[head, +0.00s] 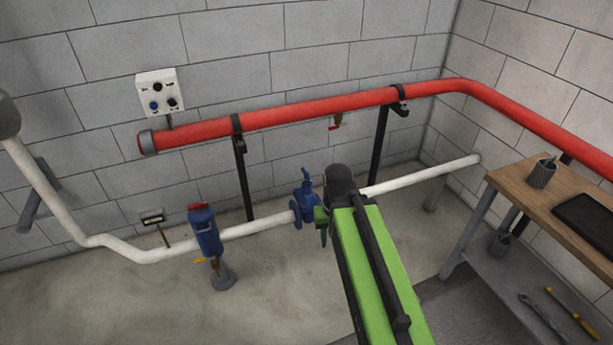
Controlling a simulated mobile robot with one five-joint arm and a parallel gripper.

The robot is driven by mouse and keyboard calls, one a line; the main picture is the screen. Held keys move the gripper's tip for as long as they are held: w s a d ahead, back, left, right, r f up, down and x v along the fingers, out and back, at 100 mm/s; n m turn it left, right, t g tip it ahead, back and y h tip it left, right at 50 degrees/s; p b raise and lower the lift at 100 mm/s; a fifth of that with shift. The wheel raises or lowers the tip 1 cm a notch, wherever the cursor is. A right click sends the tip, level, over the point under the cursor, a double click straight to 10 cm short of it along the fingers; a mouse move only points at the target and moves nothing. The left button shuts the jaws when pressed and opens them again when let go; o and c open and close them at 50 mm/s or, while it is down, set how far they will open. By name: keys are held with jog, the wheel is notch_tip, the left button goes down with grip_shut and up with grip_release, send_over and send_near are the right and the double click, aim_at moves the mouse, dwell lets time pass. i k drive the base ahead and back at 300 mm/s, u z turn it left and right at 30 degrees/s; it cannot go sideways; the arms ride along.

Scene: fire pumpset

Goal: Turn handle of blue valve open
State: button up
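The blue valve (303,205) sits on the white pipe (260,228) in the middle of the head view. Its blue handle (306,182) sticks up above the valve body. My green and black arm reaches in from the bottom right, and its dark end covers the pipe just right of the valve. My gripper (322,224) shows only as a small green part close beside the valve's right side. The rest of it is hidden behind the arm. I cannot tell whether it touches the valve or how its fingers stand.
A thick red pipe (300,109) on black supports runs above. A blue unit with a red top (206,232) stands left on the white pipe. A wooden workbench (545,207) is at the right. Floor in front of the pipe is clear at left.

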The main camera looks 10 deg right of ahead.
aim_at(306, 175)
jog(key=u, duration=0.25)
jog(key=i, duration=1.35)
jog(key=z, duration=0.4)
